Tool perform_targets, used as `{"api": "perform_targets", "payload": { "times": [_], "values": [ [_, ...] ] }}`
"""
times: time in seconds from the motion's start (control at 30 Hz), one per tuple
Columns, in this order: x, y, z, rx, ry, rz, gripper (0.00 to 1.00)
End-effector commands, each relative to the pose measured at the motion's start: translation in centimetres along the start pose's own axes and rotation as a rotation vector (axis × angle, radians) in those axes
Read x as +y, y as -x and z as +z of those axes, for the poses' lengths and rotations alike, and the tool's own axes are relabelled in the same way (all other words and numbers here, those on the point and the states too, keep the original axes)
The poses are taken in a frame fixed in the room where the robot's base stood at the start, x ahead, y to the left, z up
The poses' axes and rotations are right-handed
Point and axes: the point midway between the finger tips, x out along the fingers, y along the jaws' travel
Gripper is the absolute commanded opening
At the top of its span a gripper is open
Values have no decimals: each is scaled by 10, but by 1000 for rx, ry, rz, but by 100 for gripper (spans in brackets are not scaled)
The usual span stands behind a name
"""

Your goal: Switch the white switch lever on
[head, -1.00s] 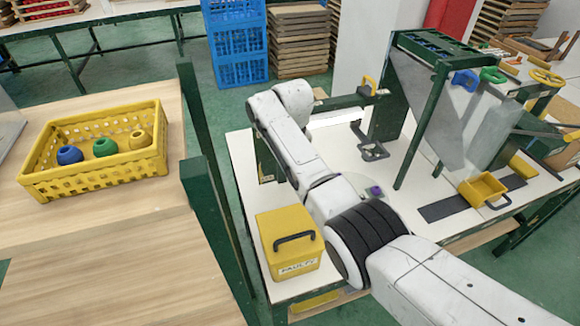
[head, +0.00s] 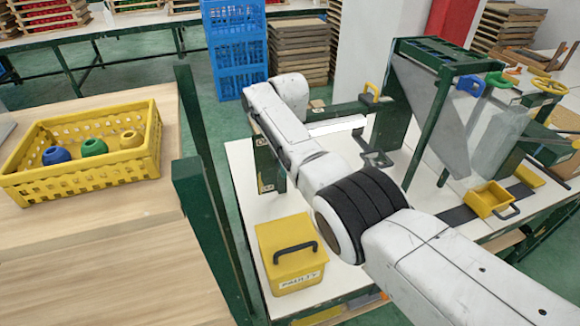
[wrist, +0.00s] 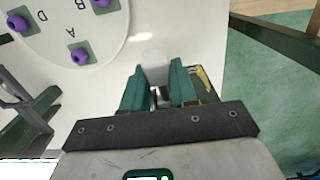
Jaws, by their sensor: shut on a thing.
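The white switch lever (wrist: 154,66) shows in the wrist view as a pale block between the teal fingers of my gripper (wrist: 156,84). My gripper is shut on it. The lever's lower part and its mount are partly hidden by the fingers, so I cannot tell its on or off position. In the head view my white arm hides the gripper and the lever.
In the wrist view a round white plate (wrist: 60,30) with purple knobs lies at upper left. In the head view a yellow lidded box (head: 291,262) stands near the front table edge. A yellow crate (head: 85,180) with coloured pots is at left. A grey hopper (head: 430,110) stands at right.

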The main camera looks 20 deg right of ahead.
Motion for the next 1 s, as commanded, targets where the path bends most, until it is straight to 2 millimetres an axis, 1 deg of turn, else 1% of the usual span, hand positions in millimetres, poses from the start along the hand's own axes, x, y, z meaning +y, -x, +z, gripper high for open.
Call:
{"api": "perform_targets", "payload": {
  "times": [0.03,0.07,0.27,0.5,0.63,0.77,1.0],
  "values": [
    [0,0,-1,6,0,-1,0],
    [0,0,-1,6,0,-1,29],
    [0,0,-1,4,0,0,49],
    [0,0,0,3,0,0,49],
    [0,9,-1,3,0,0,49],
    [0,29,-1,7,0,-1,49],
    [0,75,-2,7,0,-1,49]
  ]
}}
